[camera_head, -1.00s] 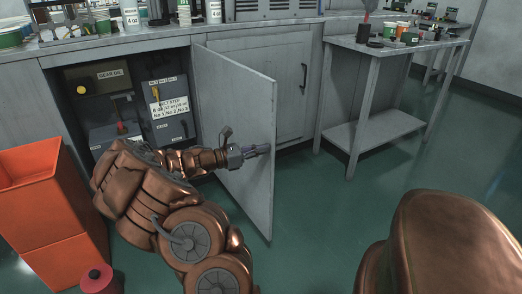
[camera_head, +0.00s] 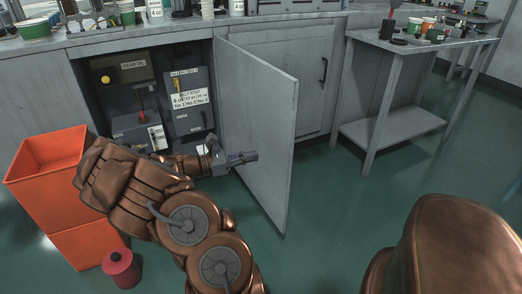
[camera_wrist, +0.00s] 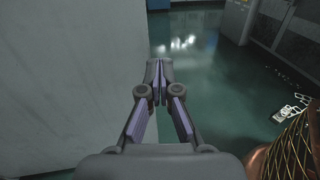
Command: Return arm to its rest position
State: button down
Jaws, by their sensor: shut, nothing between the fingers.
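My gripper (camera_head: 247,157) is at the end of my copper-coloured arm, in front of the open grey cabinet door (camera_head: 264,120) in the head view. Its fingers point to the right. In the wrist view my gripper (camera_wrist: 160,72) has its fingertips together with nothing between them. A pale grey panel, which looks like the cabinet door (camera_wrist: 65,75), fills the left of that view beside the fingers. I cannot tell whether the fingers touch it.
The open cabinet holds grey boxes with a yellow knob, a red lever and a label (camera_head: 190,98). Orange bins (camera_head: 75,205) and a red spool (camera_head: 122,268) stand at left. A side table (camera_head: 395,125) stands at right. Green floor (camera_head: 345,215) is clear between.

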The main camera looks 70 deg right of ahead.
jog(key=shift+v, duration=1.35)
jog(key=shift+s+a, duration=0.1)
jog(key=shift+a, duration=0.05)
jog(key=s+a+r+m+t+y+p, duration=0.1)
jog(key=a+r+m+t+y+p, duration=0.4)
jog(key=a+r+p, duration=1.05)
jog(key=a+r+t+y+p, duration=0.1)
jog(key=a+r+p, duration=0.4)
jog(key=a, duration=0.5)
jog(key=s+a+r+m+t+y+p, duration=0.1)
jog(key=a+r+t+p, duration=0.3)
jog(key=a, duration=0.6)
jog(key=s+a+r+m+t+y+p, duration=0.1)
jog(key=a+r+t+y+p, duration=0.2)
jog(key=a+r+p, duration=0.3)
jog(key=a+r, duration=0.2)
jog(key=a, duration=0.3)
jog(key=shift+r, duration=0.35)
